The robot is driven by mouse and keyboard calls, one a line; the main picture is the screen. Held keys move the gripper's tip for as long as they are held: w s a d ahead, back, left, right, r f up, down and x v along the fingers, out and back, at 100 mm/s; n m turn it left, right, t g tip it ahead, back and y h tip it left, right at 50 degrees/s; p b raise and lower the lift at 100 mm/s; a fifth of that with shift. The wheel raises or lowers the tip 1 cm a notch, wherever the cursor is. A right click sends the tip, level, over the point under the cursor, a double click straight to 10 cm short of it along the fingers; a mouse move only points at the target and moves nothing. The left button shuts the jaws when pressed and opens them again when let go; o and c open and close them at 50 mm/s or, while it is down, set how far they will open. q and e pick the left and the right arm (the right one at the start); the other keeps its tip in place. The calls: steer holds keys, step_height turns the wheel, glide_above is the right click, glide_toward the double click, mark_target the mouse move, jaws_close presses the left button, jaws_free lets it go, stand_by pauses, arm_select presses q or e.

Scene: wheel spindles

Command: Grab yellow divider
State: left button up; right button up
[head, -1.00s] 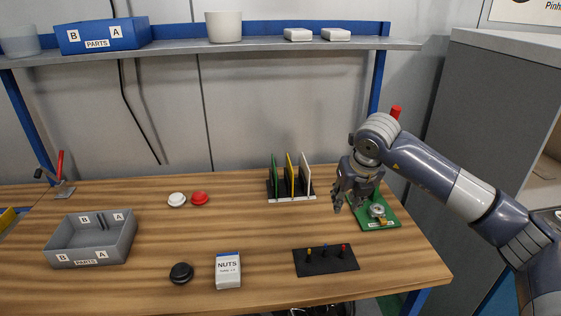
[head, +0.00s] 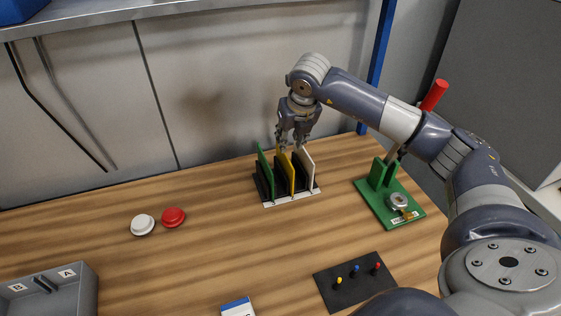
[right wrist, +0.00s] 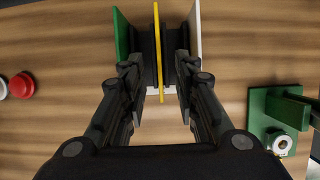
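The yellow divider (head: 286,172) stands upright in a dark rack (head: 268,197) on the table, between a green divider (head: 264,172) and a white divider (head: 305,167). My right gripper (head: 291,146) is above the rack, pointing down at the yellow divider's top. In the right wrist view, the yellow divider (right wrist: 157,55) lies between the two open fingers (right wrist: 157,72), with a gap on each side. The green divider (right wrist: 121,38) is left of the fingers and the white divider (right wrist: 195,35) right of them. My left gripper is not in view.
A green fixture (head: 378,201) with a metal round part and red handle stands right of the rack. A black plate (head: 345,290) with small coloured pegs lies in front. White (head: 142,225) and red (head: 173,217) round pieces and a grey bin (head: 85,290) are at left.

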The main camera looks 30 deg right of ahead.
mark_target(285, 154)
steer(key=shift+x, duration=1)
steer(key=p+x, duration=0.2)
steer(key=x, duration=0.3)
steer(key=shift+w+a, duration=0.1)
steer(key=shift+w+f+p, duration=0.1)
steer(key=shift+f+p, duration=0.15)
steer(key=shift+p, duration=0.05)
steer(key=shift+w+f, duration=0.1)
steer(key=shift+f, duration=0.05)
arm_select(q)
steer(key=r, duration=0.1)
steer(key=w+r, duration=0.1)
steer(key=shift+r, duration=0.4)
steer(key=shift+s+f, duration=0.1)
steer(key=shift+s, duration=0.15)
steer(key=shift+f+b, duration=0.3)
steer(key=shift+b, duration=0.15)
arm_select(e)
steer(key=shift+f, duration=0.2)
jaws_close()
